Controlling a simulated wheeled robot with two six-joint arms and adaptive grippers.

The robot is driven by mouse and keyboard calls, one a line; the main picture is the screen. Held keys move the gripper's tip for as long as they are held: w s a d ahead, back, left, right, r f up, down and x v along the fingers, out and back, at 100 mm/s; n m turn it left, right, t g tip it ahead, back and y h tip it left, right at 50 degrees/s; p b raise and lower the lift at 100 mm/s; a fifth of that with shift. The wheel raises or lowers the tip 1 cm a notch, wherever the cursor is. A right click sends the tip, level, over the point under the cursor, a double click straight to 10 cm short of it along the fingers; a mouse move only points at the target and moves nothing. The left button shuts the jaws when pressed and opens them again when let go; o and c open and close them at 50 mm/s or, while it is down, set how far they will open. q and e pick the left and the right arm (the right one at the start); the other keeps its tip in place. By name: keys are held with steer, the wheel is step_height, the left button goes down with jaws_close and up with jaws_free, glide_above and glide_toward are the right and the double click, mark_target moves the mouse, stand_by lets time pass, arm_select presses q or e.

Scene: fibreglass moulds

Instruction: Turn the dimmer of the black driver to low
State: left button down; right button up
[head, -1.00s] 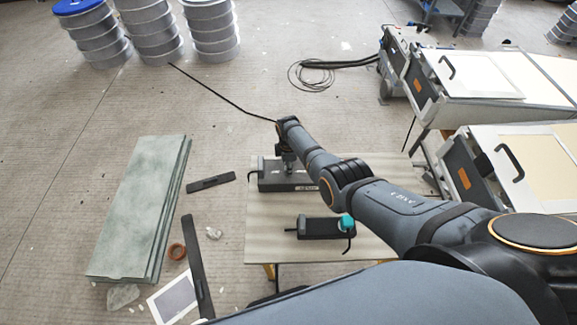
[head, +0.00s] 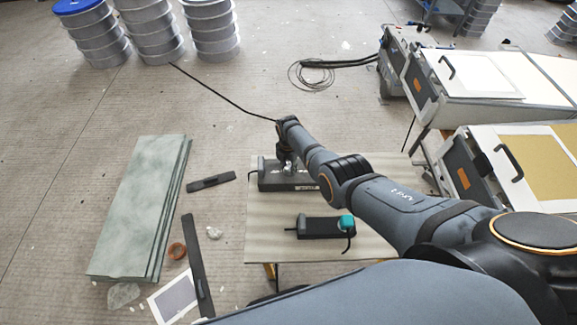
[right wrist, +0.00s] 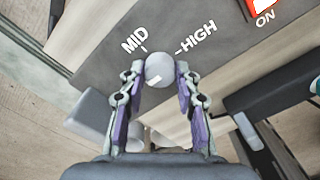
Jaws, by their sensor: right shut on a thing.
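The black driver (head: 292,187) lies on the pale table, partly hidden by my right arm. Its grey round dimmer knob (right wrist: 159,70) is in the right wrist view, with MID and HIGH printed on the dark face beyond it. A white mark on the knob is on the side nearer my gripper, away from both words. My right gripper (right wrist: 159,72) is shut on the knob, one finger on each side. The right gripper also shows over the driver in the head view (head: 288,168). My left gripper is out of view.
A red ON switch (right wrist: 263,8) is near the knob. A smaller black box with a teal part (head: 320,228) lies nearer on the table (head: 270,235). Two cabinets with panels (head: 548,165) stand right. Greenish boards (head: 135,205) and dark strips lie on the floor left.

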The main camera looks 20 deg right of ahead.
mark_target(288, 168)
steer(key=shift+n, duration=0.3)
steer(key=o, duration=1.1)
steer(key=shift+o, duration=0.2)
step_height(288, 168, up, 12)
stand_by(0.4)
